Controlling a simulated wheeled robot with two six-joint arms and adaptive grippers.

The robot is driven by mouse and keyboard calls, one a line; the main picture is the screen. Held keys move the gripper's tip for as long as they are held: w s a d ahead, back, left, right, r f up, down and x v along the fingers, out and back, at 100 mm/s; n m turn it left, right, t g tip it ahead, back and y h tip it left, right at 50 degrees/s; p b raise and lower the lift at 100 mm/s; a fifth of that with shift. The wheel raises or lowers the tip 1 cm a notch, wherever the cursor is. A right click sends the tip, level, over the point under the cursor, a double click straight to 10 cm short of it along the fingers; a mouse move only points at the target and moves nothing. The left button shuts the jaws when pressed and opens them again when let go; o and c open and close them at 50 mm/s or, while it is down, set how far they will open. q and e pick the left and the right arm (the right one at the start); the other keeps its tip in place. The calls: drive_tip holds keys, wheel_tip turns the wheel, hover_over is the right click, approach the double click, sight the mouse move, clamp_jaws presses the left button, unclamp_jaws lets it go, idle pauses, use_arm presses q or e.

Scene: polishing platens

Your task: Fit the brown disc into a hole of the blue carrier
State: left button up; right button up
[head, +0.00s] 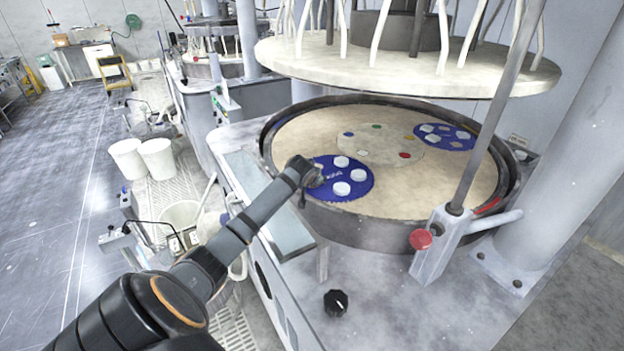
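The near blue carrier (352,204) lies flat on the beige platen, toward its left front edge. Several white discs (357,175) sit in its holes. My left gripper (314,180) is over the left edge of this carrier, at the end of the arm that reaches in from the lower left. It is small here and partly hidden by my own wrist, so I cannot make out whether its fingers are open or shut. I cannot make out a brown disc; the spot under the gripper is hidden. My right gripper is not in view.
A second blue carrier (466,134) with pale discs lies at the platen's back right. A dark raised rim (390,233) surrounds the platen (440,190). A large upper plate (400,75) hangs above. A red knob (420,239) and a slanted rod stand at the front right.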

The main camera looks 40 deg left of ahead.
use_arm(q)
drive_tip(key=shift+f, duration=0.35)
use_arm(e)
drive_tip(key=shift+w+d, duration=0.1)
use_arm(q)
drive_tip(key=o, duration=0.9)
drive_tip(key=shift+c, duration=0.2)
drive_tip(key=o, duration=0.3)
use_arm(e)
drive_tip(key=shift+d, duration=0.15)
use_arm(q)
drive_tip(key=v, duration=1.2)
